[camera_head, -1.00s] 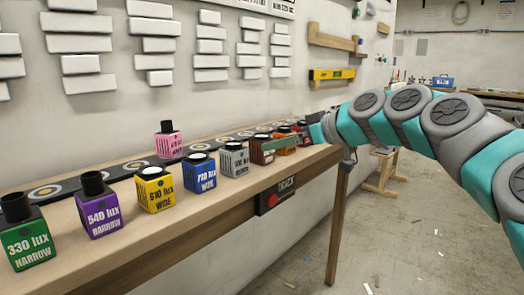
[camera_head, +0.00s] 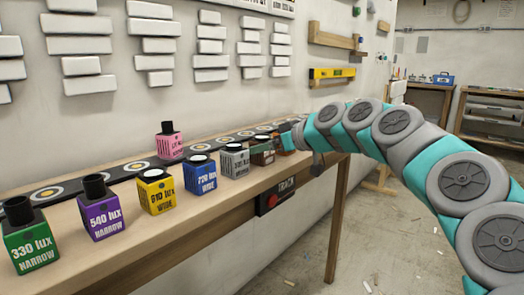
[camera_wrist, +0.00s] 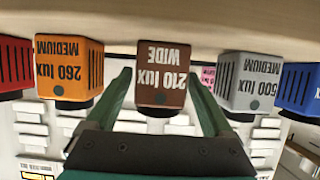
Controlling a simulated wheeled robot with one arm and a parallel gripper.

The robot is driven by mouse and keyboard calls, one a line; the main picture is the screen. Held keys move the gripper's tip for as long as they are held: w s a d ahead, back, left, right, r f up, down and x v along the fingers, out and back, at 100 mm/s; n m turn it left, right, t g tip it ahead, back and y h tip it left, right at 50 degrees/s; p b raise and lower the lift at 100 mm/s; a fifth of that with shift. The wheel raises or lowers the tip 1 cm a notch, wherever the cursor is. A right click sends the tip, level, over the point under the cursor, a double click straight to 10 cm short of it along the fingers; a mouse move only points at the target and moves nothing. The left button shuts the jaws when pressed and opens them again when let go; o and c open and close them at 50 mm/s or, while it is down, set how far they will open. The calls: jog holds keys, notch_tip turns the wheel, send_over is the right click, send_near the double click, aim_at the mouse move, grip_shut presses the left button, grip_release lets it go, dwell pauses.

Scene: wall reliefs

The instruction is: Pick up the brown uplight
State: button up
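The brown uplight (camera_wrist: 162,72) is marked 210 lux WIDE and appears upside down at the middle of the wrist view. In the head view the brown uplight (camera_head: 262,155) stands in the shelf row, partly hidden by my gripper. My gripper (camera_wrist: 160,78) is open, with one green finger on each side of the brown uplight. A gap shows between each finger and the uplight's sides, so it is not held.
The orange uplight (camera_wrist: 70,68) and the grey uplight (camera_wrist: 249,80) stand close on either side. Blue (camera_head: 200,176), yellow (camera_head: 156,192), purple (camera_head: 99,218) and green (camera_head: 31,246) uplights continue the row. A pink one (camera_head: 169,143) stands on the track behind.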

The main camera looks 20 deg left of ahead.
aim_at(258, 135)
grip_shut()
dwell(0.5)
jog(key=shift+r, duration=0.2)
jog(key=shift+r, duration=1.5)
jog(key=shift+s+d+r, duration=0.15)
jog(key=shift+s+d, duration=0.35)
jog(key=shift+s, duration=0.05)
jog(key=s+d+r+b, duration=0.1)
jog(key=s+d+b, duration=0.1)
jog(key=s+d, duration=0.6)
jog(key=s, duration=0.3)
jog(key=shift+s+d+r, duration=0.2)
jog(key=shift+s+d, duration=0.1)
